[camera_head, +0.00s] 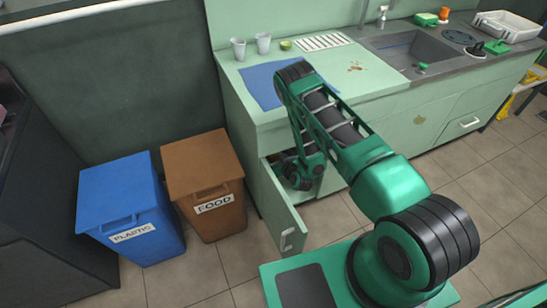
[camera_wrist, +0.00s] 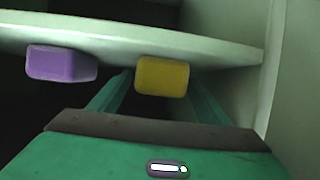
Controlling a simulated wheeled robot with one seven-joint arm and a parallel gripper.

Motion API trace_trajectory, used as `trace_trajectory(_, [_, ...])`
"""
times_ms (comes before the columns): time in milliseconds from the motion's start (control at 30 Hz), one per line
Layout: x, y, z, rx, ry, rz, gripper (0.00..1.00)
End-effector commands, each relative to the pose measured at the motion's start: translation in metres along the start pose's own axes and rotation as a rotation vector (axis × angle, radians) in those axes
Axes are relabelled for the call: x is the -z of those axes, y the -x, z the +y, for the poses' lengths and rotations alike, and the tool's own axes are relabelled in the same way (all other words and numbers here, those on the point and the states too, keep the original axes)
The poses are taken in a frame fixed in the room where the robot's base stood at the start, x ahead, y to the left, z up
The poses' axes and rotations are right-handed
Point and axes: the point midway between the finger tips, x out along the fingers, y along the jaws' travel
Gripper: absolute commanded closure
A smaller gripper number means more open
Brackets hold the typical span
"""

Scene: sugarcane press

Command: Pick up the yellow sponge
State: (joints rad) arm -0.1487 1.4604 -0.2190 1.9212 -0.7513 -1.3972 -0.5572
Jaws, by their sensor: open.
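The yellow sponge (camera_wrist: 162,76) is a small block at the middle of the wrist view, near the edge of a pale shelf (camera_wrist: 215,48). My gripper (camera_wrist: 160,86) is open, with one green finger on each side of the sponge in the picture. I cannot tell whether the fingertips reach around it or touch it. A purple sponge (camera_wrist: 60,65) lies to its left. In the head view my arm bends down into the open cabinet under the counter. My gripper's fingers and the sponges are hidden there.
The open cabinet door (camera_head: 280,210) stands out near my arm. A pale wall (camera_wrist: 295,100) is close on the right in the wrist view. A brown food bin (camera_head: 205,180) and blue plastic bin (camera_head: 130,205) stand left of the cabinet. The counter (camera_head: 375,75) is above.

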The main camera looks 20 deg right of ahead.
Motion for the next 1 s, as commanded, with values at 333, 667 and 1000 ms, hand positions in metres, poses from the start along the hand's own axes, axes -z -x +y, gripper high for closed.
trace_trajectory(333, [0.0010, -0.0092, 0.0009, -0.002, 0.001, 0.001, 0.30])
trace_trajectory(667, [0.0006, -0.0088, 0.0011, -0.002, 0.001, 0.000, 0.73])
trace_trajectory(1000, [0.0033, -0.0076, 0.0017, -0.003, 0.000, 0.000, 0.73])
